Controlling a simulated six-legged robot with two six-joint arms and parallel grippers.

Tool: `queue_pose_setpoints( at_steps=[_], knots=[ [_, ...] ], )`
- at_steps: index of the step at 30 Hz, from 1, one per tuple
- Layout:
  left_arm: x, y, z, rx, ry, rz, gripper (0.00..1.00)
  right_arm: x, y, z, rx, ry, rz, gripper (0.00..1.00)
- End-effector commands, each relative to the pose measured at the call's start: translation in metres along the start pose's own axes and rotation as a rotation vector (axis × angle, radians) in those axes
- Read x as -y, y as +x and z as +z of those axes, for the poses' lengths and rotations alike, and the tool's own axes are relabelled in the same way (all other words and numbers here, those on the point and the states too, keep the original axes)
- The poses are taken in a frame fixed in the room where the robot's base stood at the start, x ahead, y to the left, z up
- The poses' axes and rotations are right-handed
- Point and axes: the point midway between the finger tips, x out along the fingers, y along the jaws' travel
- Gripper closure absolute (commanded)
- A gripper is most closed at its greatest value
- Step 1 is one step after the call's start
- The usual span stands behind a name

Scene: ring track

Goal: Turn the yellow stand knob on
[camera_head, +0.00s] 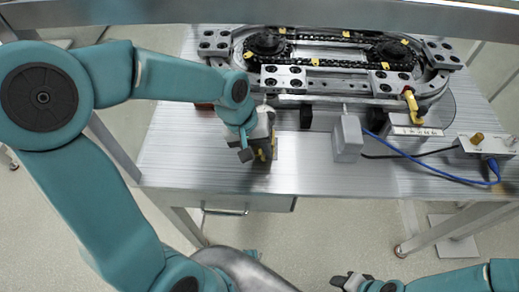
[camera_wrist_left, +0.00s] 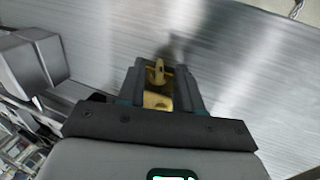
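My left gripper (camera_head: 262,152) reaches down over the front part of the metal table, left of the grey box. Small yellow parts show at its fingertips. In the left wrist view a yellow knob-like piece (camera_wrist_left: 157,75) stands between the two dark fingers of this gripper (camera_wrist_left: 160,88), which are apart with the piece between them. I cannot tell whether the fingers press on it. The stand below it is mostly hidden by the gripper. My right gripper (camera_head: 352,281) is low at the bottom edge, away from the table, and its opening is unclear.
The ring track (camera_head: 340,62) with chain and yellow clips fills the back of the table (camera_head: 330,180). A grey box (camera_head: 347,138) stands right of my left gripper. A yellow-handled part (camera_head: 411,105), a control box (camera_head: 489,145) and a blue cable (camera_head: 430,165) are at right.

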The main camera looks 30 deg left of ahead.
Motion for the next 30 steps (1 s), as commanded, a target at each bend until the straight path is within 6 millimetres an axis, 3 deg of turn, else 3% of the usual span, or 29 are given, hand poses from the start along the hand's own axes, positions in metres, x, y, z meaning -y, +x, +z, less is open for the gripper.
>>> queue_pose_setpoints(
  at_steps=[6,12,26,30],
  knots=[
    [-0.001,-0.043,-0.001,-0.005,-0.001,0.002,0.65,0.003,-0.008,0.000,0.000,0.000,0.000,0.57],
    [-0.001,-0.064,-0.001,-0.002,0.000,0.002,0.65,0.004,-0.011,0.000,0.000,0.000,0.000,0.57],
    [0.000,-0.066,0.001,0.004,0.024,-0.002,0.65,0.004,-0.011,0.000,0.000,0.000,0.000,0.57],
    [0.008,-0.066,0.003,0.015,0.090,-0.041,0.65,0.004,-0.011,0.000,0.000,0.000,0.000,0.57]
  ],
)
